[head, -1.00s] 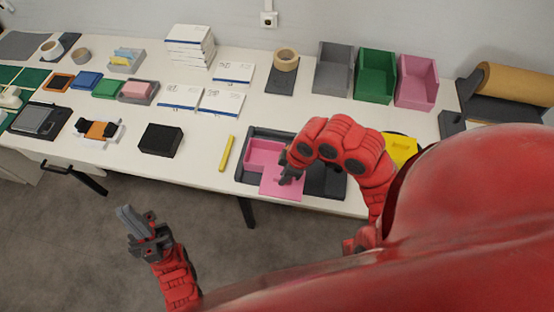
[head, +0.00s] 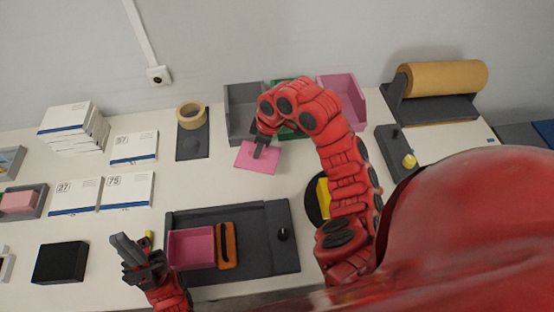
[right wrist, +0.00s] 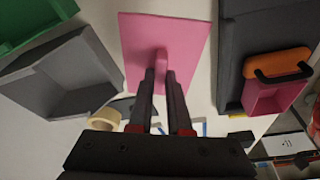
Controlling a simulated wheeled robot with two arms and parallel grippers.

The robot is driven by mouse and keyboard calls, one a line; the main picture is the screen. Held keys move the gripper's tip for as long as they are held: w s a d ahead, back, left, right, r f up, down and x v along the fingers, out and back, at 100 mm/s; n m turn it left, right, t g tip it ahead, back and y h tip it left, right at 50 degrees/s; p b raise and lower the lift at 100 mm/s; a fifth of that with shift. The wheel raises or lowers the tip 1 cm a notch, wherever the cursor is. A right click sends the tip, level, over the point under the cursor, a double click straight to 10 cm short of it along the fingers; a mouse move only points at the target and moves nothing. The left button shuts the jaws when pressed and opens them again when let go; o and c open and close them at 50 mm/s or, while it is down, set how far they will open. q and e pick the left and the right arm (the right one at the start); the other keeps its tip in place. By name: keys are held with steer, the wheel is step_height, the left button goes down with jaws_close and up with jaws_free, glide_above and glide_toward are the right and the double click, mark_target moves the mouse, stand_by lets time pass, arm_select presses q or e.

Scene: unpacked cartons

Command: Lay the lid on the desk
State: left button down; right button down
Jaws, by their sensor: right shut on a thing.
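The lid is a flat pink plate (head: 250,159) with a small upright grip. My right gripper (head: 262,145) is shut on that grip and holds the lid over the desk (head: 222,184), in front of the grey and green bins. The lid (right wrist: 185,38) and my right gripper (right wrist: 160,78) also show in the right wrist view. Whether the lid touches the desk is unclear. The pink box (head: 190,249) is open-topped and stands in the dark tray (head: 258,225) beside an orange piece. My left gripper (head: 132,250) is empty near the front; its jaw opening is unclear.
A grey bin (head: 241,120) and a pink bin (head: 350,104) stand at the back. A tape roll (head: 191,115) on a dark base is left of the lid. White boxes (head: 127,190) lie further left. Bare desk lies between the lid and the tray.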

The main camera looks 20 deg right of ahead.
mark_target(261, 157)
step_height(261, 157, down, 5)
steer(key=shift+d+f+b, duration=0.1)
steer(key=shift+b, duration=0.6)
steer(key=shift+f+p, duration=0.15)
steer(key=shift+p, duration=0.15)
step_height(261, 157, down, 4)
steer(key=shift+f+p, duration=0.1)
steer(key=shift+p, duration=0.5)
steer(key=shift+w, duration=0.1)
steer(key=shift+f, duration=0.1)
steer(key=shift+f+b, duration=0.15)
steer(key=shift+b, duration=0.15)
steer(key=c, duration=0.9)
jaws_free()
steer(key=shift+o, duration=0.2)
